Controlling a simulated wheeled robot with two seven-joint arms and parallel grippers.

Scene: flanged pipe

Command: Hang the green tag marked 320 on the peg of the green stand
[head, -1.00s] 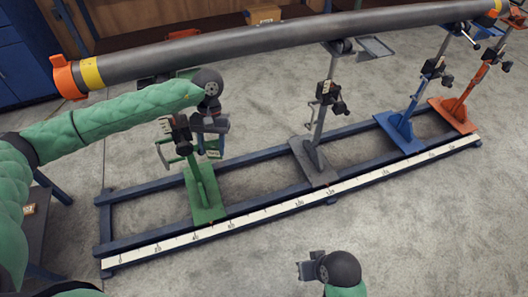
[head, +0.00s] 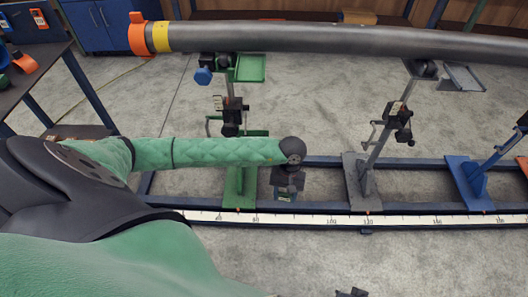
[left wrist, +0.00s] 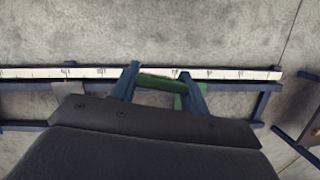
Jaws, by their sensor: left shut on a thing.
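The green stand (head: 234,135) rises from the rail frame left of centre in the head view, with its green foot (head: 240,190) partly behind my left arm. I cannot make out its peg clearly. My left gripper (head: 286,194) points down just right of that foot. In the left wrist view its two fingers (left wrist: 162,85) are shut on a green piece (left wrist: 158,82), seemingly the green tag. The marking 320 cannot be read. Only a bit of my right gripper (head: 352,293) shows at the bottom edge.
The long grey pipe (head: 320,40) with an orange flange (head: 138,36) runs across the top. A grey stand (head: 372,155) and a blue stand (head: 472,180) stand to the right. A white scale (head: 300,219) lies along the front rail. A dark table (head: 45,70) is at left.

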